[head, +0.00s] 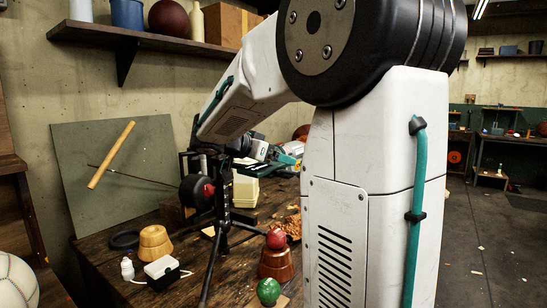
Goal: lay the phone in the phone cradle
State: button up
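I cannot make out a phone in the head view. A small white and black block (161,269) with a white cable sits at the front left of the wooden workbench (110,262). It may be the phone cradle, but I cannot be sure. My white arm crosses the middle of the view and reaches down over the bench. White and teal parts past its forearm, by the back of the bench, may be my wrist. My gripper's fingers cannot be made out among the dark shapes there, so its opening and anything in it cannot be told.
A dark stand (222,212) rises from the bench. Near it are a wooden form (155,242), a white bottle (127,268), a red ball (276,239) on a brown block (276,264) and a green ball (268,291). A shelf (130,35) hangs above. Floor (490,245) is open at right.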

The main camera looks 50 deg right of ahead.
jog(key=shift+a, duration=0.1)
notch_tip(320, 180, up, 5)
send_over(239, 169)
jog(key=shift+w+f, duration=0.1)
jog(key=shift+f, duration=0.05)
jog(key=shift+d, duration=0.2)
